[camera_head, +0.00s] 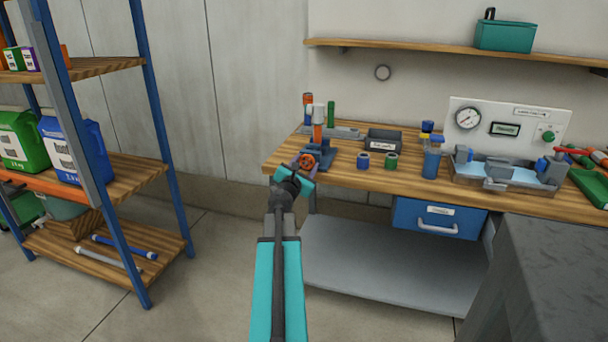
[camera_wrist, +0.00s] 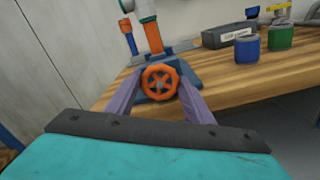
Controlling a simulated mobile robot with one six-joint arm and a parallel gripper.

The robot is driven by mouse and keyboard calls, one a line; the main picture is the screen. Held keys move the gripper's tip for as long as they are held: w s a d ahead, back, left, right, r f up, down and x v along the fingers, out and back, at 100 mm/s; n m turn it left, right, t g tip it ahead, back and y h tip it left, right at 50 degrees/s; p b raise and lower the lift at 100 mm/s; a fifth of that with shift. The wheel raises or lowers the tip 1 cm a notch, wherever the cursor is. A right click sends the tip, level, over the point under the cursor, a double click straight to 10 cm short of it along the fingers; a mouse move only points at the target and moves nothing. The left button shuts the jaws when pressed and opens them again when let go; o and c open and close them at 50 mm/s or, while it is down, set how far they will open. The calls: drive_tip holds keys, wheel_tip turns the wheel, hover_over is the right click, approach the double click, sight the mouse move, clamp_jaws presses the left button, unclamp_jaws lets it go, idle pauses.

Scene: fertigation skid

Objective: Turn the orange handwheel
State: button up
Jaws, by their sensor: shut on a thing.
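The orange handwheel (camera_wrist: 160,82) is a small spoked wheel on the front of a blue base at the left end of the wooden bench. In the head view the orange handwheel (camera_head: 306,161) is partly covered by my gripper (camera_head: 305,170). In the wrist view my gripper (camera_wrist: 161,85) has one purple finger on each side of the wheel and is shut on its rim. An orange upright pipe (camera_wrist: 152,37) with a white cap rises behind the wheel.
Blue (camera_head: 363,160) and green (camera_head: 391,160) cylinders and a grey bin (camera_head: 384,141) stand right of the wheel. A gauge panel (camera_head: 508,130) is farther right. A blue-framed shelf (camera_head: 160,110) stands at the left. The floor between shelf and bench is clear.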

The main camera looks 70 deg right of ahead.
sight(306, 163)
drive_tip(key=shift+s+f+m+b, duration=0.1)
drive_tip(key=shift+m+b, duration=0.95)
drive_tip(key=shift+m, duration=0.35)
drive_tip(key=o, duration=1)
drive_tip(key=shift+o, duration=0.2)
drive_tip(key=shift+a, duration=0.15)
drive_tip(key=shift+a, duration=1.7)
drive_tip(key=shift+s+a, duration=0.2)
drive_tip(key=shift+a, duration=1.9)
